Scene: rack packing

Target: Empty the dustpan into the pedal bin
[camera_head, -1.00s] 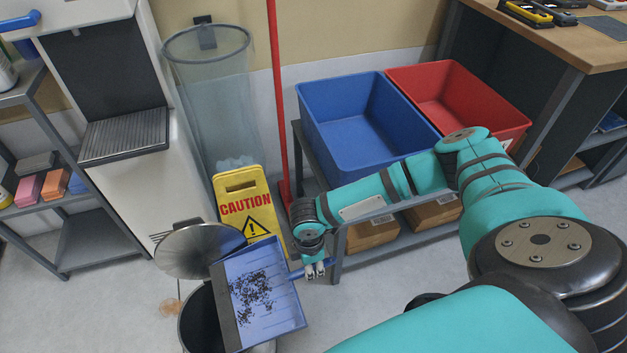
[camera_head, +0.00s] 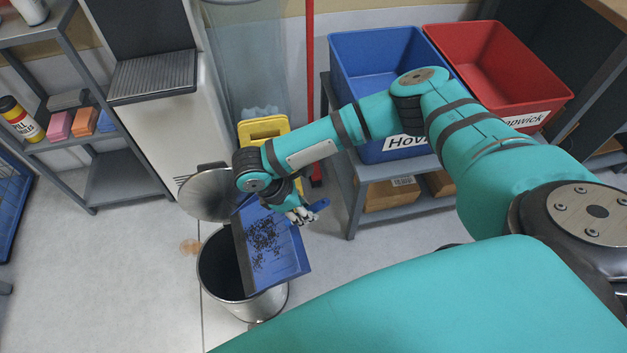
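The blue dustpan (camera_head: 287,262) has dark debris (camera_head: 264,240) scattered on its pan. It hangs over the right part of the pedal bin's opening, its lip toward the left. The metal pedal bin (camera_head: 268,303) stands on the floor with its round lid (camera_head: 207,192) raised behind. Its dark inside shows left of the pan. My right gripper (camera_head: 301,215) is shut on the dustpan's handle (camera_head: 320,206), whose end sticks out to the right. My arm hides part of the dustpan's back edge. My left gripper is not in view.
A yellow caution sign (camera_head: 263,129) and a clear tall bin stand behind. A rack with a blue crate (camera_head: 375,52) and a red crate (camera_head: 500,65) is at the back right. Grey shelves (camera_head: 125,180) stand at the left. Floor in front is clear.

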